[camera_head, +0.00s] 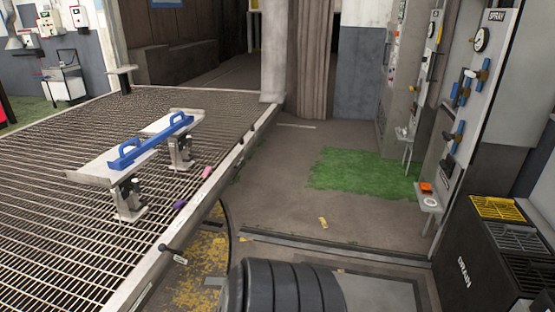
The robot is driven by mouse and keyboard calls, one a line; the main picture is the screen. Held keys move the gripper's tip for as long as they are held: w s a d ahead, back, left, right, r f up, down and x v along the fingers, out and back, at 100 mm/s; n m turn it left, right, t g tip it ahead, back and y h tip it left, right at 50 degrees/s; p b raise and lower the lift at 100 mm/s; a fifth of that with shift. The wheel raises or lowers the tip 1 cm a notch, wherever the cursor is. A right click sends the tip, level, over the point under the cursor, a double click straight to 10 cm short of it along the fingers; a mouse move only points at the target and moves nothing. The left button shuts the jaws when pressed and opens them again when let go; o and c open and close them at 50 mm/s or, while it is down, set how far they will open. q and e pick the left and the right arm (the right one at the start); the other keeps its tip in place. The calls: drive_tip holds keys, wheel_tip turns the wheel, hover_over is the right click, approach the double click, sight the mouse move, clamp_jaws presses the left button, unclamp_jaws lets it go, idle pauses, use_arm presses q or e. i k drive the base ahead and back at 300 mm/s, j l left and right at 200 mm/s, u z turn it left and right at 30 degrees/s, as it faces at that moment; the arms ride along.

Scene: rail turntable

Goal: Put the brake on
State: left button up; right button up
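No part is clearly marked as the brake in the head view. A short dark handle (172,251) with a pale tag sits at the near right edge of the turntable's grated deck (60,215); I cannot tell whether it is the brake or how it is set. A blue bar (150,142) with two raised handles lies across two light plates (102,167) on metal stands on the deck. Neither of my grippers is in view.
Brown floor (275,185) with a green patch (365,172) lies open right of the deck. A grey panel (480,90) with gauges and blue-handled valves stands at right, above a black DRAIN cabinet (485,265). A pale post (273,50) stands behind the deck.

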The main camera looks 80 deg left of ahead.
sight(162, 247)
drive_tip(key=u, duration=3.65)
